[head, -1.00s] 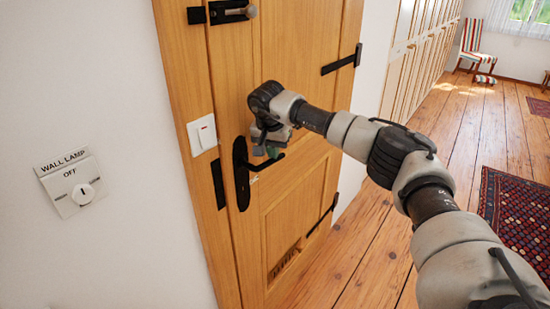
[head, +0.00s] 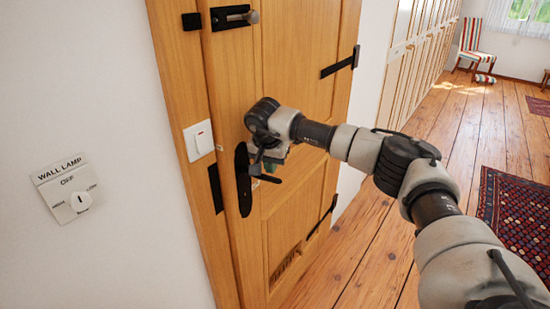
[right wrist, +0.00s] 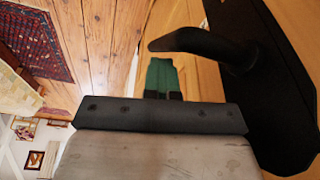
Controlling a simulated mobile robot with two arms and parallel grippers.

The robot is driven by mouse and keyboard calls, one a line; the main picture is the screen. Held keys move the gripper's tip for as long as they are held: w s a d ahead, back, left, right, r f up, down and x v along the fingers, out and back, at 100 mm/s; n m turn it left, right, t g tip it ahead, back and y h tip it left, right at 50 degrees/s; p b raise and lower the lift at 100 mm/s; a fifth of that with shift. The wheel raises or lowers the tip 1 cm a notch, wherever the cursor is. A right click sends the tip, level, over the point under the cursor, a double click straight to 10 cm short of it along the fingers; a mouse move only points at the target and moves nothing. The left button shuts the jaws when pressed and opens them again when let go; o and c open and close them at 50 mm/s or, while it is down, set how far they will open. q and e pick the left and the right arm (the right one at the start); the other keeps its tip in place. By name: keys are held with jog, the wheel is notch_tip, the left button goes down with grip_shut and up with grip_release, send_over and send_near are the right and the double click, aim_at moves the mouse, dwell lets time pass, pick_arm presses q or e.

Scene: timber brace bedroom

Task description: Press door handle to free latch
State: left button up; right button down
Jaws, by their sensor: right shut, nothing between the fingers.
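The wooden door (head: 290,115) carries a black handle plate (head: 243,185) with a black lever (head: 271,179) pointing right and slightly downward. My right gripper (head: 260,168) is at the lever in the head view, partly hiding its root. In the right wrist view the green fingertips (right wrist: 161,76) are closed together and empty, right by the curved lever (right wrist: 195,41). I cannot tell for sure whether they touch it. A black plate (head: 216,188) sits on the door frame beside the handle. My left gripper is not in view.
A black bolt (head: 232,17) is high on the door. A white light switch (head: 199,140) is on the frame, and a wall lamp dial (head: 80,201) is on the wall at left. Wooden floor (head: 350,235) lies open at right, with a patterned rug (head: 515,215).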

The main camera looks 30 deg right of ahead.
jog(key=shift+a+f, duration=0.15)
jog(key=shift+a, duration=0.4)
jog(key=shift+r, duration=0.25)
jog(key=d+b+v, duration=0.1)
jog(key=v, duration=0.9)
jog(key=shift+r+b, duration=0.3)
jog(key=shift+r, duration=0.05)
jog(key=shift+f, duration=0.15)
